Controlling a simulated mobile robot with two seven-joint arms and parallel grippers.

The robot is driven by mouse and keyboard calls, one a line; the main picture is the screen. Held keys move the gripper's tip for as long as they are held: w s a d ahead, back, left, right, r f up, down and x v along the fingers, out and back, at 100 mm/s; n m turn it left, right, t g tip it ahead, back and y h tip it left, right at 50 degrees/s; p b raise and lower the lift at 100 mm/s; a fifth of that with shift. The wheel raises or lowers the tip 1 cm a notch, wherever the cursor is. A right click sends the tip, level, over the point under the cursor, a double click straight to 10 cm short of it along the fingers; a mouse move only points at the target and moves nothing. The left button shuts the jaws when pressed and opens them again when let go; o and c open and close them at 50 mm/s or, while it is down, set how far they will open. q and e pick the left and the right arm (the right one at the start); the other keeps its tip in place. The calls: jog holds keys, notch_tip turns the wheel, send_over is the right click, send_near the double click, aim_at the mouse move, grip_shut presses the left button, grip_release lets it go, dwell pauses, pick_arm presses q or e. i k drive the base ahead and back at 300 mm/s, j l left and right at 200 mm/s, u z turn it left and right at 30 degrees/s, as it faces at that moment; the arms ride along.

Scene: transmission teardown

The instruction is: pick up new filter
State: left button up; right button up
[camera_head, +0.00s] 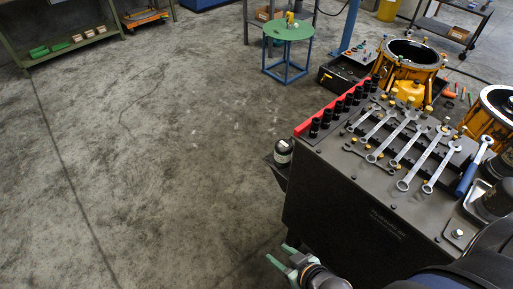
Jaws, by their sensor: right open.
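A small black cylinder with a pale label (283,152), which looks like the filter, stands upright on a small ledge at the left side of the dark tool cart (350,222). My right gripper (281,255) is at the bottom of the picture, with green fingertips. It is open and empty, below the cylinder in the picture and apart from it. My left gripper is not in view.
Several wrenches (408,160) and a row of black sockets (340,105) by a red strip lie on the cart top. Orange-yellow housings (408,64) stand behind. A green round table (288,30) is farther back. The floor to the left is clear.

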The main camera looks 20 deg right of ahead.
aim_at(283, 147)
jog(key=i+j+u, duration=0.2)
jog(key=i, duration=0.35)
jog(key=i+j+u, duration=0.25)
jog(key=i, duration=0.3)
jog(key=i+z, duration=0.45)
jog(key=i+j+z, duration=0.3)
jog(key=i+z, duration=0.35)
jog(key=z, duration=0.3)
jog(key=i+j+z, duration=0.1)
jog(key=z, duration=0.35)
jog(key=i+j+z, duration=0.1)
jog(key=z, duration=0.35)
jog(key=i+j+z, duration=0.1)
jog(key=z, duration=0.3)
jog(key=i+j+z, duration=0.1)
jog(key=z, duration=0.35)
jog(key=i+j+z, duration=0.1)
jog(key=z, duration=0.3)
jog(key=i+j+z, duration=0.5)
jog(key=i+l, duration=0.1)
